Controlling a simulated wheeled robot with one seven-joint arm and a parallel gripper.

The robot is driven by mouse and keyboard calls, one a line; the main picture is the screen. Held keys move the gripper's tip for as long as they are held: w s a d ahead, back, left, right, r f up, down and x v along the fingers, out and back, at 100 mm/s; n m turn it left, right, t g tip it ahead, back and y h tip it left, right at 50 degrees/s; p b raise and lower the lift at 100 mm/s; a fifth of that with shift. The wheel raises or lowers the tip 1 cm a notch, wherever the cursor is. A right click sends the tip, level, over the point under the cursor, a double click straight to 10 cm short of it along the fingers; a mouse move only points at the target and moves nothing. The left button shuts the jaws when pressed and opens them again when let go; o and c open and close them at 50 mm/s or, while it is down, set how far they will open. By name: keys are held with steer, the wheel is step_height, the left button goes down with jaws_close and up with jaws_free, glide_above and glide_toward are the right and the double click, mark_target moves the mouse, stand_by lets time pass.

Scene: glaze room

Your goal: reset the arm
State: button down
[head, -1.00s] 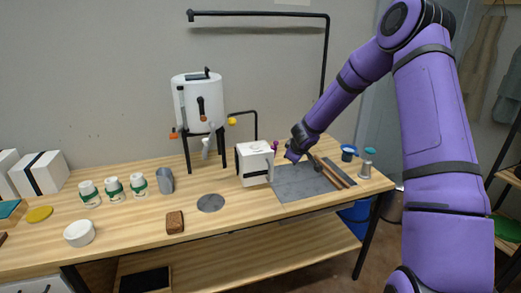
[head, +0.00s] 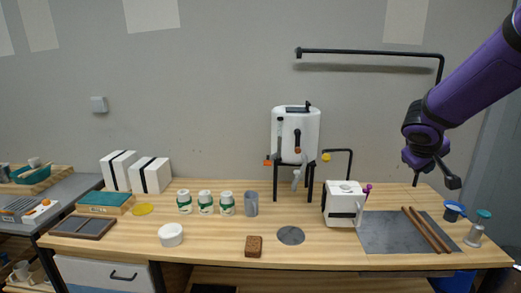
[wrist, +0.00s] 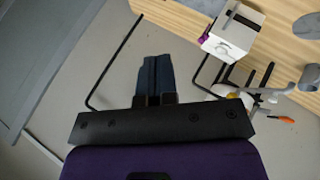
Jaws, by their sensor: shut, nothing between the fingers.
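My gripper (head: 453,183) is at the right of the head view, in front of the wall and above the back right of the wooden table (head: 340,256). In the wrist view my gripper (wrist: 155,62) shows its two dark fingers pressed together with nothing between them. My purple arm comes in from the upper right. The gripper looks clear of the white box-shaped device (head: 343,205) and the grey slab (head: 385,236).
Two wooden sticks (head: 428,231) lie on the slab. A white tank (head: 296,135) on a black stand, a black overhead pipe (head: 370,52), a grey cup (head: 251,204) and several jars stand along the table. Blue (head: 454,210) and green-topped (head: 476,232) items are at right.

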steer(key=s+a+r+y, duration=0.2)
steer(key=s+a, duration=0.2)
steer(key=s, duration=0.5)
steer(key=s+a+r+m+y, duration=0.1)
steer(key=s+a+r+y, duration=0.1)
steer(key=s, duration=0.8)
steer(key=s+a+r+m+y, duration=0.1)
steer(key=s+a, duration=0.4)
steer(key=s, duration=0.5)
steer(key=shift+a+r+g+y, duration=0.3)
steer(key=shift+r+y, duration=0.4)
steer(key=shift+w, duration=0.15)
